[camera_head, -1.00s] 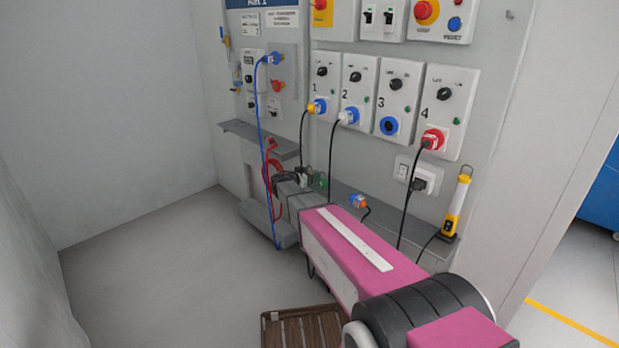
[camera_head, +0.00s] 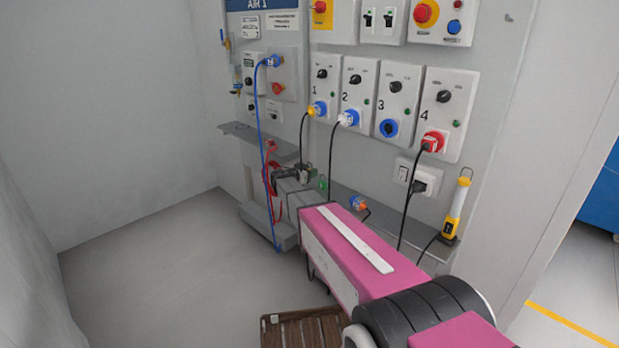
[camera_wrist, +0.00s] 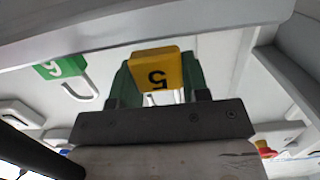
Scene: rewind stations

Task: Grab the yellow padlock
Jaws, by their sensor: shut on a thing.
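The yellow padlock (camera_wrist: 158,70) shows in the wrist view, its body marked with an upside-down 5. It sits between the two green fingers of my gripper (camera_wrist: 155,80), which are shut on it. Part of its pale shackle (camera_wrist: 165,97) shows below the body. In the head view my gripper (camera_head: 303,172) is at the panel, just above the grey ledge, and I cannot make out the yellow padlock there.
The grey ledge (camera_head: 385,230) carries a blue-orange connector (camera_head: 358,203) and a yellow lamp (camera_head: 457,208). A blue hose (camera_head: 262,130) and black cables hang close by. A brown slatted crate (camera_head: 300,330) stands on the floor.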

